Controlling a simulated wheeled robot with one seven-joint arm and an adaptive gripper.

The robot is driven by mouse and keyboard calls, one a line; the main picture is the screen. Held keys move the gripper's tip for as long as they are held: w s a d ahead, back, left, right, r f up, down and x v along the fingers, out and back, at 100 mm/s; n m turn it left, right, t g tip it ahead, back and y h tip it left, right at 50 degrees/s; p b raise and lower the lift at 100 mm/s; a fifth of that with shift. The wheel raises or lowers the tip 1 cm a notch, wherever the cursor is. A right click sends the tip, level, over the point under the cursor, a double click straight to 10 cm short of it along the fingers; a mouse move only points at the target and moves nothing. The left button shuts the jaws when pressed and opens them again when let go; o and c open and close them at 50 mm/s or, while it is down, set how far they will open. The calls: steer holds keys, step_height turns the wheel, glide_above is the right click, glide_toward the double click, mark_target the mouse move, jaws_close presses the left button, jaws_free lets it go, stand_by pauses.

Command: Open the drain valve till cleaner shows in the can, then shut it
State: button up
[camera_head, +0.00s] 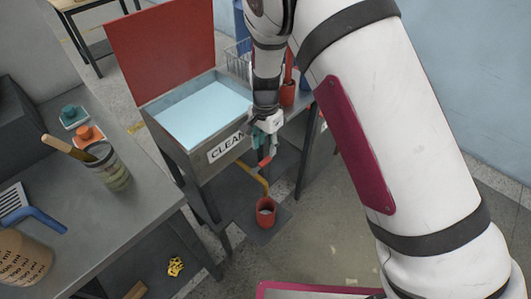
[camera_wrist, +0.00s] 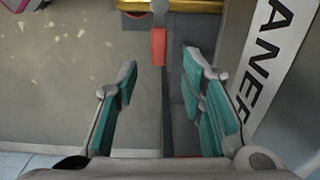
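The tank (camera_head: 200,160) holds pale blue cleaner and has a label on its front. The red valve handle (camera_head: 265,161) shows just below my gripper (camera_head: 264,140). In the wrist view my gripper (camera_wrist: 160,75) is open, its teal pads apart, with the red handle (camera_wrist: 158,46) in line with the gap near the fingertips, not clasped. The brass pipe (camera_wrist: 180,5) crosses the top edge.
The tank's red lid (camera_head: 160,45) stands open. A red container (camera_head: 287,93) and wire basket stand behind the tank. Floor right of the can is mostly clear.

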step_height(320, 180, up, 6)
steer(key=shift+r, duration=0.15)
stand_by(0.5)
step_height(320, 180, up, 11)
steer(key=n+y+p, duration=0.1)
glide_above(266, 160)
steer(key=s+d, duration=0.3)
steer(key=d, duration=0.2)
steer(key=s+d+r+n+t+p, duration=0.1)
steer(key=s+d+r+n+p, duration=0.1)
steer(key=s+d+r, duration=0.75)
steer(key=s+d+r+n+t, duration=0.1)
steer(key=s+d+r, duration=0.2)
steer(key=s, duration=0.3)
steer(key=s+d+r+n+t+p, duration=0.1)
steer(key=s+d+r+n, duration=0.1)
steer(key=s, duration=0.4)
steer(key=s+d+r+n+t+h+p, duration=0.1)
steer(key=s+d+r, duration=0.3)
steer(key=s, duration=0.2)
steer(key=shift+s+d+r, duration=0.15)
steer(key=shift+s+d, duration=0.15)
steer(key=shift+a, duration=0.15)
steer(key=shift+c, duration=0.4)
